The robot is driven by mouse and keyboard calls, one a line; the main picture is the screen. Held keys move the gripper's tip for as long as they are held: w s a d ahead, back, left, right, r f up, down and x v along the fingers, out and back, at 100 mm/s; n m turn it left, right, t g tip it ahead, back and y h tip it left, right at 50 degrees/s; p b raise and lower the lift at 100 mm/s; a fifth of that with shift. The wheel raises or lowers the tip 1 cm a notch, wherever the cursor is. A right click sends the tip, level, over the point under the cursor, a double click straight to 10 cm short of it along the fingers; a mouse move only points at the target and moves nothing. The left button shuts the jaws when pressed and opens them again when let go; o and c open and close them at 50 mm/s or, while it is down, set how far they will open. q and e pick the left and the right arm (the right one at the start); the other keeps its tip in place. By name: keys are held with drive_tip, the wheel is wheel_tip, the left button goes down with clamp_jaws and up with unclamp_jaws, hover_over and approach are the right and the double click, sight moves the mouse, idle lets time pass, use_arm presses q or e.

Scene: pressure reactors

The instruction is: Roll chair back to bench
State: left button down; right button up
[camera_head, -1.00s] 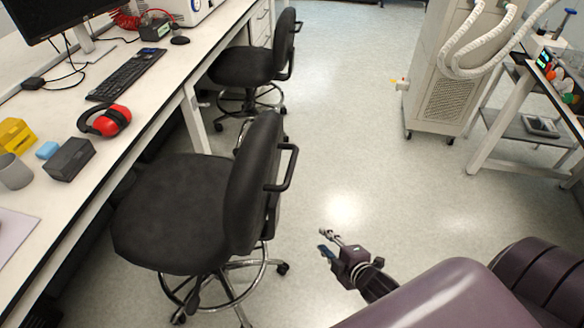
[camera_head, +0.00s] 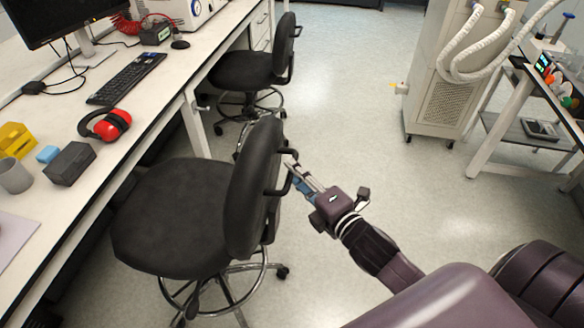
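A black office chair (camera_head: 172,215) with a chrome foot ring stands in the foreground, beside the long white bench (camera_head: 150,95) and turned partly toward it. Its upright backrest (camera_head: 252,190) carries a black loop handle (camera_head: 284,190) on the rear. My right gripper (camera_head: 292,171) is at this handle, coming from the right. Its fingers look apart, with the tips at or overlapping the handle; I cannot tell whether they touch it. My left gripper is not in view.
A second black chair (camera_head: 242,70) stands farther back along the bench. A keyboard (camera_head: 128,78), red ear defenders (camera_head: 106,124) and small boxes lie on the bench. A white machine cabinet (camera_head: 445,100) stands at right. Floor (camera_head: 345,110) between is clear.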

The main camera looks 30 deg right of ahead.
drive_tip(key=shift+w+a+f, duration=0.1)
drive_tip(key=shift+w+f, duration=0.05)
drive_tip(key=shift+w, duration=0.85)
clamp_jaws()
